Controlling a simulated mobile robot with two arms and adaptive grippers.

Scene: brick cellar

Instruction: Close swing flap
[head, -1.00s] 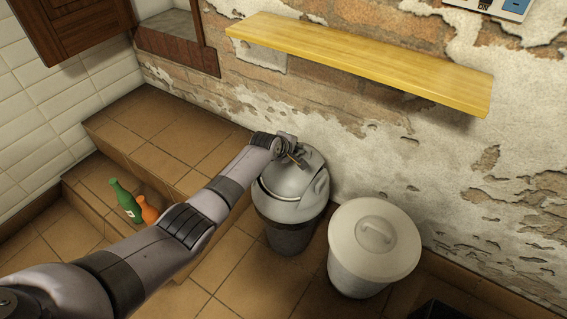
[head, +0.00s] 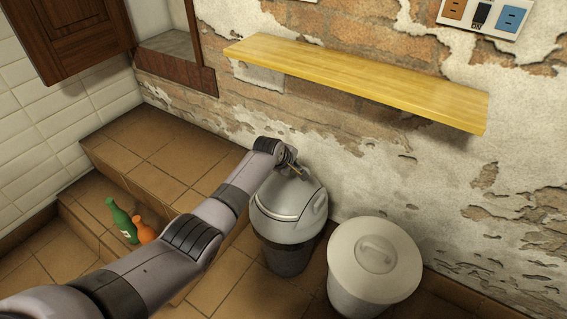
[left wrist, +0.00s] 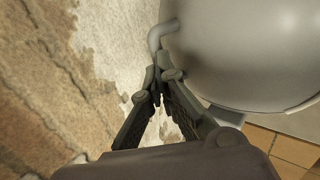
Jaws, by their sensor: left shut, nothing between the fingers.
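A bin with a grey domed lid (head: 283,200) and a dark lower body (head: 285,258) stands on the floor by the wall. A curved flap edge (head: 320,203) shows at the right of the dome; I cannot tell whether the flap is fully closed. My left gripper (head: 296,172) is at the top back of the dome, shut and empty. In the left wrist view, its fingertips (left wrist: 158,72) meet beside the smooth grey dome (left wrist: 250,45), close to a small bent grey piece (left wrist: 162,32). I cannot tell whether they touch. My right gripper is out of view.
A pale lidded bin (head: 372,260) stands right of the domed bin. A yellow shelf (head: 355,80) hangs above on the peeling brick wall.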

